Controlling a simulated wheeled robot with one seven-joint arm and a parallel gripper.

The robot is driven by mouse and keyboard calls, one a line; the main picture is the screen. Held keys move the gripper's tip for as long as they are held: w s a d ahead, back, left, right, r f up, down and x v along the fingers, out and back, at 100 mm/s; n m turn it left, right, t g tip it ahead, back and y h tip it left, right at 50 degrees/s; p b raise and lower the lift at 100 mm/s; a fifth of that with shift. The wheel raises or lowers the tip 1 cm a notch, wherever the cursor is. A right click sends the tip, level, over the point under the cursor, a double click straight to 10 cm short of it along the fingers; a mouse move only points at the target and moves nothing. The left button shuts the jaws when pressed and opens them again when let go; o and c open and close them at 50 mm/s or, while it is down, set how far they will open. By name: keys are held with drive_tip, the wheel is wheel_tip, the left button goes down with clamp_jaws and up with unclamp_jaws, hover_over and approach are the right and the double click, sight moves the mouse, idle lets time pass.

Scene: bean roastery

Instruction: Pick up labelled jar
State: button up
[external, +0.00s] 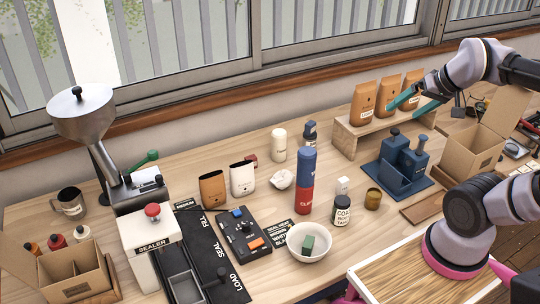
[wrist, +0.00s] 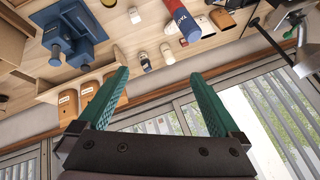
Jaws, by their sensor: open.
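The labelled jar (external: 342,211) is small, with a black lid and a white label with dark print. It stands upright on the wooden table, right of the white bowl (external: 309,243) and left of a brown-gold tin (external: 373,199). I cannot make the jar out in the wrist view. My gripper (external: 402,113) is open and empty, with teal fingers. It is raised near the bags at the back right, well above and behind the jar. In the wrist view my gripper (wrist: 159,74) shows its two fingers wide apart with nothing between them.
A tall blue and red cylinder (external: 306,180) and a small white cube (external: 342,185) stand close behind the jar. Blue equipment (external: 402,163), a shelf of brown bags (external: 362,101) and an open carton (external: 471,150) are to the right. A sealer (external: 151,240) is at left.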

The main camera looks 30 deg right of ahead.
sight(335, 205)
drive_tip(key=w+f+m+g+y, duration=0.25)
drive_tip(key=f+m+y, duration=0.2)
drive_tip(key=f, duration=0.75)
drive_tip(key=w+f+m+g+y, duration=0.1)
drive_tip(key=w+f+m+y, duration=0.4)
drive_tip(key=f, duration=0.7)
drive_tip(key=w+f+m+g+y, duration=0.1)
drive_tip(key=w+f+m+y, duration=0.1)
drive_tip(key=f+m, duration=0.65)
drive_tip(key=a+f, duration=0.2)
drive_tip(key=a, duration=0.1)
drive_tip(key=a+f+n, duration=0.1)
drive_tip(key=a+f, duration=0.1)
drive_tip(key=a, duration=0.1)
drive_tip(key=w+a+f+n, duration=0.1)
drive_tip(key=a+f, duration=0.2)
drive_tip(key=a, duration=0.1)
drive_tip(key=shift+a, duration=0.1)
clamp_jaws()
drive_tip(key=shift+r, duration=0.1)
